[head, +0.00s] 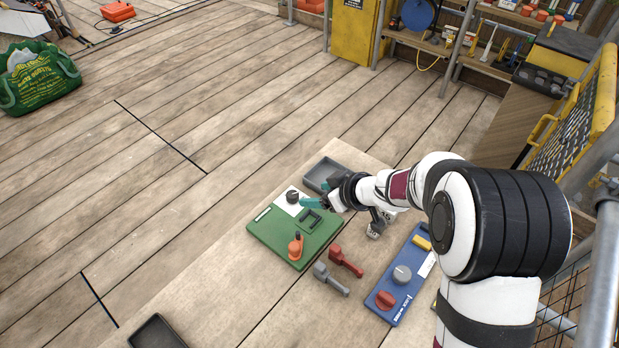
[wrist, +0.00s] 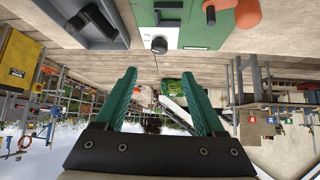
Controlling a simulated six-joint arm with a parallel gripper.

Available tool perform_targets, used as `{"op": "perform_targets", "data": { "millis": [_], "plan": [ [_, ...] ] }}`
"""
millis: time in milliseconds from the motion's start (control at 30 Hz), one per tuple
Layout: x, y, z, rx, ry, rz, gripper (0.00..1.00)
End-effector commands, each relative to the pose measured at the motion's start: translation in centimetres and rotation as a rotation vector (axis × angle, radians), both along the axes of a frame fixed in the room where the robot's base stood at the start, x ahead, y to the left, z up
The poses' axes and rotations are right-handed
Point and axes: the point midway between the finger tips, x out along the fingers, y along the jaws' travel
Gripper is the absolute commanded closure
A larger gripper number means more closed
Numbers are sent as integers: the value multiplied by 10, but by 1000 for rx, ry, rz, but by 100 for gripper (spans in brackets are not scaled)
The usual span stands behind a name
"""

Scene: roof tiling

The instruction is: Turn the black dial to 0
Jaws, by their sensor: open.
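The black dial (head: 292,196) stands on a white plate at the back corner of the green panel (head: 268,236). In the wrist view the dial (wrist: 159,45) is near the top centre, with faint marks on the white plate beside it. Its pointer reading is too small to tell. My gripper (head: 321,193) has teal fingers and is close to the dial, on its right in the head view. In the wrist view my gripper (wrist: 158,74) is open and empty, and the dial lies beyond the gap between the fingertips, apart from them.
A red tool (head: 345,261), a grey tool (head: 331,279) and a blue panel (head: 409,275) with knobs lie to the right.

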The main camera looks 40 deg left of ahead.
Motion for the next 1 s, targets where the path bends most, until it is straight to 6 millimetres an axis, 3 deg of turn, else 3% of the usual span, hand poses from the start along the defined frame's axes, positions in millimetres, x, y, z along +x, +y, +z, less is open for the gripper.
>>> {"op": "perform_targets", "data": {
  "millis": [200, 400, 800, 833, 1000],
  "plan": [
    [6, 46, -49, -2, 0, 0, 29],
    [10, 75, -77, -1, -2, -2, 29],
    [12, 85, -86, 0, -3, -4, 29],
    [12, 84, -86, 0, -3, -4, 30],
    [12, 84, -86, 0, -3, -4, 61]
  ]
}}
